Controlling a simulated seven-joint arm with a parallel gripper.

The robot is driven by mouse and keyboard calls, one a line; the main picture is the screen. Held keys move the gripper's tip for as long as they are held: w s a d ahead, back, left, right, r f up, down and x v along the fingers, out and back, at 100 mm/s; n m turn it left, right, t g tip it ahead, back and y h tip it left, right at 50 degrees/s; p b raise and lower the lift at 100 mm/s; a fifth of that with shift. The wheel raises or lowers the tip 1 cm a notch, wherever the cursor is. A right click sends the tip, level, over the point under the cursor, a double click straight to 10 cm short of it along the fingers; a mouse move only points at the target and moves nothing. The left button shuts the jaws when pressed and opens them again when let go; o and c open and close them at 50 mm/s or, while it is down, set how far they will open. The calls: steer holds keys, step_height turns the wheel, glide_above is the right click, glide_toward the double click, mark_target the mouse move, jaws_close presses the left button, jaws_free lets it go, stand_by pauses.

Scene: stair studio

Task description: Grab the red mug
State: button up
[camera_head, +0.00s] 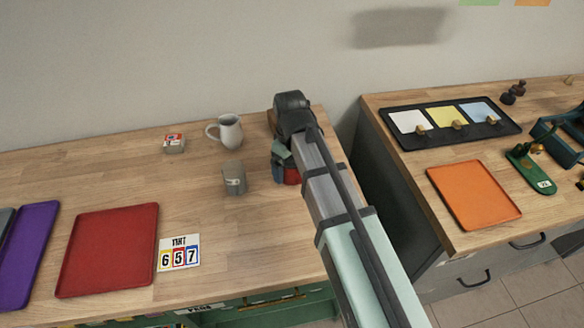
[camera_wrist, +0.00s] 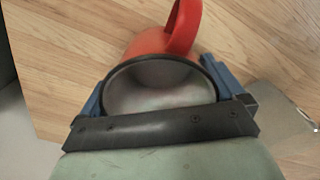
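The red mug (camera_wrist: 147,43) shows in the wrist view, with its red handle (camera_wrist: 184,25) toward the top, a dark rim and a grey inside. In the head view a red part of it (camera_head: 291,176) shows below my gripper (camera_head: 281,163), near the right end of the left wooden counter. In the wrist view my gripper (camera_wrist: 155,85) has its blue fingers on opposite sides of the mug, close to its rim. Whether both fingers press on it cannot be seen. The near side of the mug is hidden by the gripper's body.
A grey mug (camera_head: 234,180) stands left of my gripper, with a pale pitcher (camera_head: 229,133) behind it. A red tray (camera_head: 108,250) and a number card (camera_head: 179,253) lie further left. A gap separates this counter from the right one, which holds an orange tray (camera_head: 474,195).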

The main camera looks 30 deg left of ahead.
steer(key=c, duration=0.5)
steer(key=shift+r, duration=0.2)
step_height(320, 180, up, 9)
steer(key=shift+r, duration=0.15)
stand_by(0.9)
